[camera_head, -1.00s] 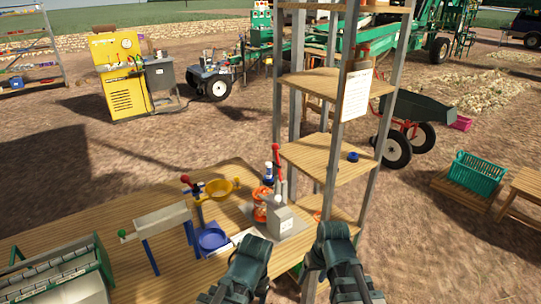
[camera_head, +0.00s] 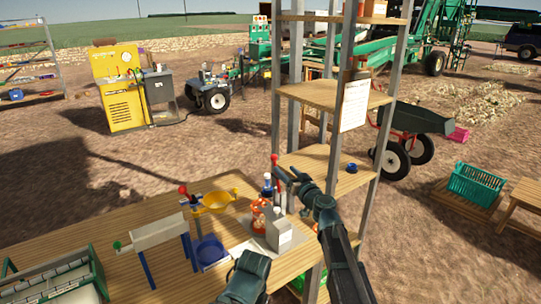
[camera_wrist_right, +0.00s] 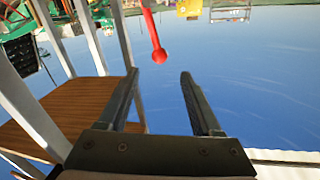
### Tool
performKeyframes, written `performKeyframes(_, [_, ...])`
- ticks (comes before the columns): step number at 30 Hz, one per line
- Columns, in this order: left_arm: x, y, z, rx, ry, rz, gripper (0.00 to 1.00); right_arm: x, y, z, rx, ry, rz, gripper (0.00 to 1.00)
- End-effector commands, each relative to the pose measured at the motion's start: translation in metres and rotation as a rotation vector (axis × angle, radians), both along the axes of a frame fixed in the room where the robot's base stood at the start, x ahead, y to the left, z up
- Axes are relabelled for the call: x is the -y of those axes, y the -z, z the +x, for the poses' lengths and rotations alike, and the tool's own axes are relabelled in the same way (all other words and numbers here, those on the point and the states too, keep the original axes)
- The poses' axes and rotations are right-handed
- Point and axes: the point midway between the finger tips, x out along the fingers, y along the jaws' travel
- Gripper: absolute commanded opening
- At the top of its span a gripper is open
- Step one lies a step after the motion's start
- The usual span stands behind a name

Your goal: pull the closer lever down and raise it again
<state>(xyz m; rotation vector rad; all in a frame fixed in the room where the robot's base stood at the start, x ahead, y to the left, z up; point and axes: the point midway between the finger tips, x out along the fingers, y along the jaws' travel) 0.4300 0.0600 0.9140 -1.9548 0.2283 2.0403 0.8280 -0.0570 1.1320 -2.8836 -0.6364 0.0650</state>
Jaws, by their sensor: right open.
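A red-tipped lever (camera_head: 275,163) rises from a grey metal box (camera_head: 280,232) on the wooden table (camera_head: 105,235). My right gripper (camera_head: 286,173) is raised beside the lever's red end. In the right wrist view the red lever (camera_wrist_right: 154,36), with a round knob, hangs just past the gap between the open, empty fingers (camera_wrist_right: 160,75). I cannot tell whether a finger touches it. A second lever with a red knob (camera_head: 183,189) stands further left, near a yellow bowl (camera_head: 220,199). Only a dark part of my left arm shows at the bottom; its fingers are hidden.
A tall shelf rack (camera_head: 329,95) stands close to the right of the lever. An orange-red object (camera_head: 259,215) and a blue container (camera_head: 209,250) are beside the grey box. The table's front left holds a green-framed tray (camera_head: 92,262).

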Motion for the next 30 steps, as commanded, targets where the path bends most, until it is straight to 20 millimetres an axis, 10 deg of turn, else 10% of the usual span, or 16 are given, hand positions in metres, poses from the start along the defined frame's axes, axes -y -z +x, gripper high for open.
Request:
performKeyframes(14, [0.000, 0.000, 0.000, 0.000, 0.000, 0.000, 0.67, -0.010, 0.000, 0.024, 0.002, 0.003, 0.001, 0.66])
performKeyframes(30, [0.000, 0.000, 0.000, 0.000, 0.000, 0.000, 0.67, -0.052, 0.000, 0.116, 0.001, 0.002, 0.001, 0.66])
